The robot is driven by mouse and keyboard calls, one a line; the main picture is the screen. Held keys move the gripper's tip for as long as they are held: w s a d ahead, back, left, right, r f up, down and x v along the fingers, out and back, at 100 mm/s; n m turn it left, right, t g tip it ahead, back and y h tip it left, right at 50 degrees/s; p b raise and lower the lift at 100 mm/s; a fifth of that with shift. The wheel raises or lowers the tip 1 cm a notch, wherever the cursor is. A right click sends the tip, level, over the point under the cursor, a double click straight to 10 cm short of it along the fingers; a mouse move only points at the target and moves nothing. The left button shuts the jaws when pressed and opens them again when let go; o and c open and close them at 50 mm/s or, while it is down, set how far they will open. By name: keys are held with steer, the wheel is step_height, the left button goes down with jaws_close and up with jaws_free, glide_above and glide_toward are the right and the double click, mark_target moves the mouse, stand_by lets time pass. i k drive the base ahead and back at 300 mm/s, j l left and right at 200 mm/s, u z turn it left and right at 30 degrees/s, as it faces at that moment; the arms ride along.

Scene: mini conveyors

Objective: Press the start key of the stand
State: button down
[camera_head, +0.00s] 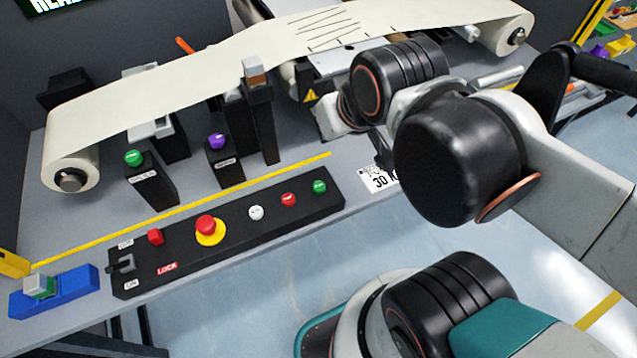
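The stand's black control panel (185,257) lies along the front of the grey bench. At its right end is a green button (320,187), whose small label I cannot read, so I cannot tell for sure that it is the start key. My gripper (382,150) shows only as a dark part beyond my arm, above the bench and right of the panel. My arm hides most of it.
A cream conveyor belt (190,82) runs above the bench. Black posts with a green knob (133,157) and a purple knob (217,140) stand behind the yellow line (180,212). A blue block (55,297) sits at the left. The space above the panel is clear.

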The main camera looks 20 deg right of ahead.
mark_target(318, 187)
steer(key=k+j+z, duration=0.6)
steer(key=k+j, duration=0.05)
steer(key=j, duration=0.1)
